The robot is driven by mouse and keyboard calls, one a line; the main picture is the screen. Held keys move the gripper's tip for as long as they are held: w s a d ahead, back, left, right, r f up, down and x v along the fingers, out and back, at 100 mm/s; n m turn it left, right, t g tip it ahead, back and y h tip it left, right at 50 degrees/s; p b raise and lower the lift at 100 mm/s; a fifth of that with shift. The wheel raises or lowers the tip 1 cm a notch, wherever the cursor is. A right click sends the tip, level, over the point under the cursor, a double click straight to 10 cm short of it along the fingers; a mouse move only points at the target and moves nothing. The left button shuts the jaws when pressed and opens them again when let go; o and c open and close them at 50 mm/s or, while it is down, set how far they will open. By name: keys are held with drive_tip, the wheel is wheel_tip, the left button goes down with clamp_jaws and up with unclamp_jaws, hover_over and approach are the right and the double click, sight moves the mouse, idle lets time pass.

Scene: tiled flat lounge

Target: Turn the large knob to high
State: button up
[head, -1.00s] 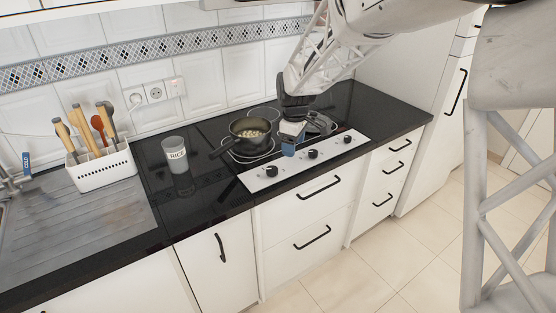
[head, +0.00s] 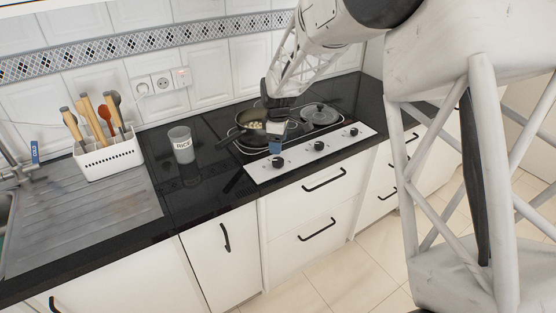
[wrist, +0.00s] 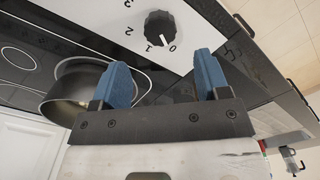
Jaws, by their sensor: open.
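A white control panel (head: 300,158) along the hob's front edge carries a left knob (head: 278,162), a middle knob (head: 319,146) and a right knob (head: 353,132), all black. I cannot tell which is largest. My gripper (head: 276,148) is over the panel by the left knob, pointing down. In the wrist view my gripper (wrist: 161,60) is open and empty, its blue fingers apart. One black knob (wrist: 160,28) stands just beyond the fingertips, between their lines and apart from them.
A lidded pot (head: 320,114) sits behind right. A rice jar (head: 181,144) and utensil holder (head: 108,158) are left.

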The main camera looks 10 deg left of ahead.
sight(278, 160)
drive_tip(key=shift+f, duration=3.8)
drive_tip(key=shift+c, duration=0.2)
drive_tip(key=c, duration=0.9)
